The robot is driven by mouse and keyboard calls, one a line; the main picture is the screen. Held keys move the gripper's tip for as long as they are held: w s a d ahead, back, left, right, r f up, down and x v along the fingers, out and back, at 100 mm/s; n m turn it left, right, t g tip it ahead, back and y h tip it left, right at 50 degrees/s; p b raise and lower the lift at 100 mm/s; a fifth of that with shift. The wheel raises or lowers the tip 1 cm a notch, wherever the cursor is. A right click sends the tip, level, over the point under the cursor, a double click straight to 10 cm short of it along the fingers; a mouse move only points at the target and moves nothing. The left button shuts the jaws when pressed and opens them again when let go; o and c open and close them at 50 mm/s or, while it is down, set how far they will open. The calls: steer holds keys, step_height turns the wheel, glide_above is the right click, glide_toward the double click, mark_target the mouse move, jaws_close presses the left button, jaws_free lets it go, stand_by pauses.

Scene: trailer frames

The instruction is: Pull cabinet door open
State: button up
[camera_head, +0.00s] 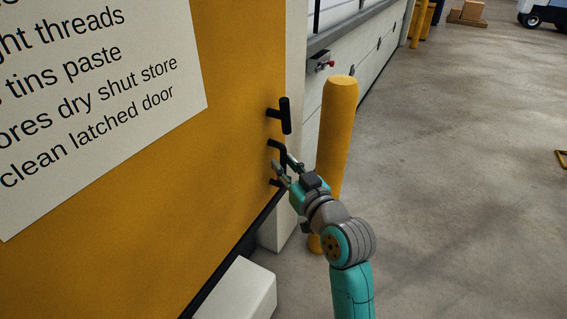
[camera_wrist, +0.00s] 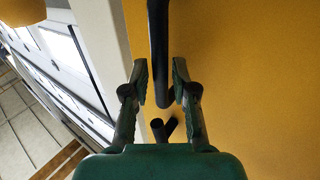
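The yellow cabinet door (camera_head: 235,150) fills the left of the head view and the right side of the wrist view (camera_wrist: 250,70). A black latch handle (camera_head: 285,115) stands out near its right edge. Below it is a black bar pull (camera_head: 276,145), partly hidden by my gripper. My gripper (camera_head: 282,164) is at the pull, with its fingers apart. In the wrist view a black bar (camera_wrist: 158,55) runs down between the fingertips of my gripper (camera_wrist: 160,80). Narrow gaps seem to show on both sides, so I see no grip on it. The door appears shut.
A yellow bollard (camera_head: 338,125) stands just right of the door and close to my arm. White blocks (camera_head: 240,290) sit at the cabinet's foot. A pale wall with a grey ledge runs behind. Open concrete floor (camera_head: 460,170) lies to the right.

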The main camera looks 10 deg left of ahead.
steer(key=shift+w+a, duration=0.35)
steer(key=shift+w, duration=0.15)
jaws_close()
